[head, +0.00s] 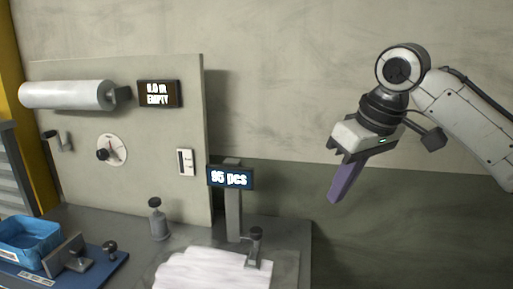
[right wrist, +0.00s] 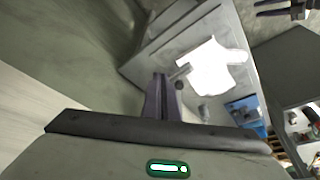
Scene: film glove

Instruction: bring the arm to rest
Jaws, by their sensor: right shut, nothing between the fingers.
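My right gripper (head: 346,180) is raised in the air at the right of the head view, in front of the bare wall. Its purple fingers are together, with nothing between them, and point down and to the left. In the right wrist view the shut fingers (right wrist: 161,98) stand at the middle, clear of the bench. My left arm is not in the head view. A dark two-pronged shape (right wrist: 285,10) at the top right edge of the right wrist view may be my left gripper; it is too small and cut off to be sure.
A bench with a grey back panel (head: 150,200) stands at the left. It holds a white roll (head: 68,95), an "EMPTY" display (head: 158,94), a "95 pcs" display (head: 230,178), a blue bin (head: 28,240) and a white sheet or glove (head: 205,271). Space around my right gripper is free.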

